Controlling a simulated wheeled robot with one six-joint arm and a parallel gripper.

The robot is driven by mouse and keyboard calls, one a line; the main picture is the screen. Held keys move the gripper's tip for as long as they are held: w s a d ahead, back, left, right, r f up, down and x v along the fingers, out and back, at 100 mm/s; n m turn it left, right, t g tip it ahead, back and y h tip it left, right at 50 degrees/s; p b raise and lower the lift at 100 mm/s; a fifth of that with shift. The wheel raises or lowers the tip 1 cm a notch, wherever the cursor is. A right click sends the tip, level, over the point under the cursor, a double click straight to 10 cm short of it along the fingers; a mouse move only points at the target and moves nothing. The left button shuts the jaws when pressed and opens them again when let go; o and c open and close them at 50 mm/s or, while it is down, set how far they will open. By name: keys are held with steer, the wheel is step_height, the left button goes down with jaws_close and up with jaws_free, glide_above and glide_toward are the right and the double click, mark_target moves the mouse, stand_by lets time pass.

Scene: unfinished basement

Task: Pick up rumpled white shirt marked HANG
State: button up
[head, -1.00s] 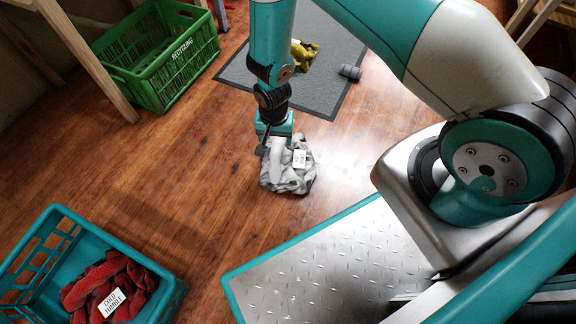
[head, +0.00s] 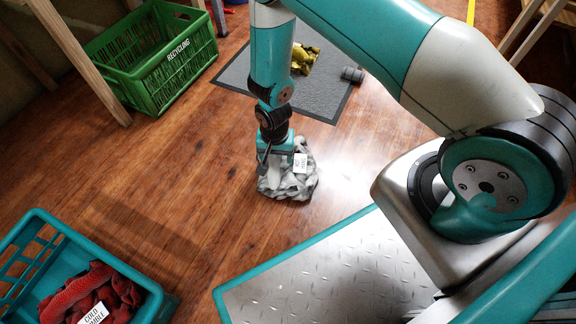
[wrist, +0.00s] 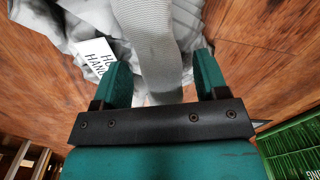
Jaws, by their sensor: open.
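The rumpled white shirt (head: 290,184) lies in a greyish heap on the wood floor, in front of the grey mat. Its white tag (head: 300,163) faces up, and in the wrist view the tag (wrist: 96,56) reads partly "HANG". My gripper (head: 270,168) points down at the left side of the shirt. In the wrist view my gripper (wrist: 162,75) is open, with a fold of the shirt (wrist: 150,35) between its two teal fingers. I cannot tell whether the fingers touch the cloth.
A teal crate (head: 165,308) with red clothes (head: 95,292) stands at the lower left. A green recycling crate (head: 178,60) stands at the upper left. The grey mat (head: 325,100) holds a yellow cloth (head: 303,58) and a dark grey roll (head: 352,74). Floor left of the shirt is clear.

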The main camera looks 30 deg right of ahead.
steer(key=shift+f, duration=0.2)
stand_by(0.5)
jaws_close()
steer(key=shift+r, duration=0.1)
